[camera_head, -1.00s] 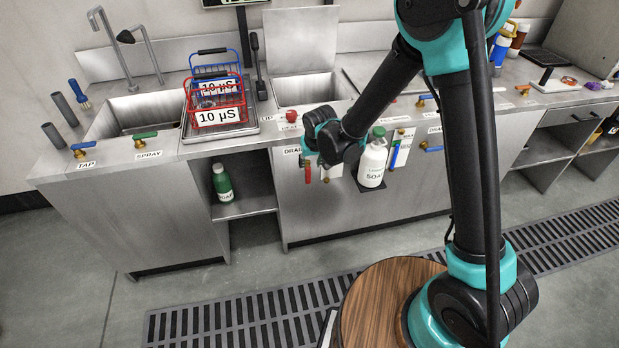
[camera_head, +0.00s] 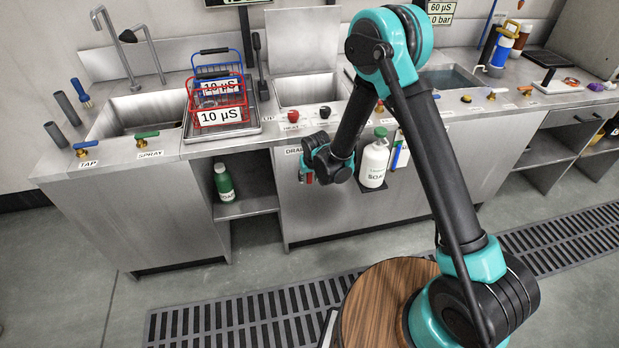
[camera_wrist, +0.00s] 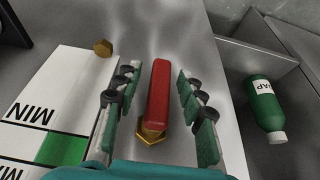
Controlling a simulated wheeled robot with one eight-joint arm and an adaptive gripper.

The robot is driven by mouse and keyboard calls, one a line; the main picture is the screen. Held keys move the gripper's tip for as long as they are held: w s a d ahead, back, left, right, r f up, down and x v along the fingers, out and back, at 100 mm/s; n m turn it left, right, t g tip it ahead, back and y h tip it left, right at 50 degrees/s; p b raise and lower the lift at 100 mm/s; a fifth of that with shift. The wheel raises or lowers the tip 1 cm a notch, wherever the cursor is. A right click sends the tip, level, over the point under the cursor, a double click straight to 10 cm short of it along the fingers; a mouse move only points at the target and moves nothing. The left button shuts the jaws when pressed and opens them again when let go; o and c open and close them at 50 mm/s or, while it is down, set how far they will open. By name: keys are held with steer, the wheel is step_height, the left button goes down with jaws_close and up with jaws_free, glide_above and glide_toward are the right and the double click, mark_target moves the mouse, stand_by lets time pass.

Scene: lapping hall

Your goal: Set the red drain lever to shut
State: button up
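The red drain lever (camera_wrist: 158,92) is a red handle on a brass hexagonal base on the steel cabinet front. In the wrist view it lies lengthwise between the two fingers of my gripper (camera_wrist: 155,78). The fingers are open, with a visible gap on each side of the lever. In the head view my gripper (camera_head: 306,170) is at the cabinet front below the DRAIN label (camera_head: 294,150). Only a small red part of the lever (camera_head: 309,179) shows there; my wrist hides the rest.
A white soap bottle (camera_head: 373,163) stands on a small bracket just right of my wrist. A green bottle (camera_head: 223,182) sits on the open shelf to the left. A printed plate with MIN and a green band (camera_wrist: 62,148) and a brass knob (camera_wrist: 103,47) are left of the lever.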

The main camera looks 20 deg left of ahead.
jaws_close()
stand_by(0.3)
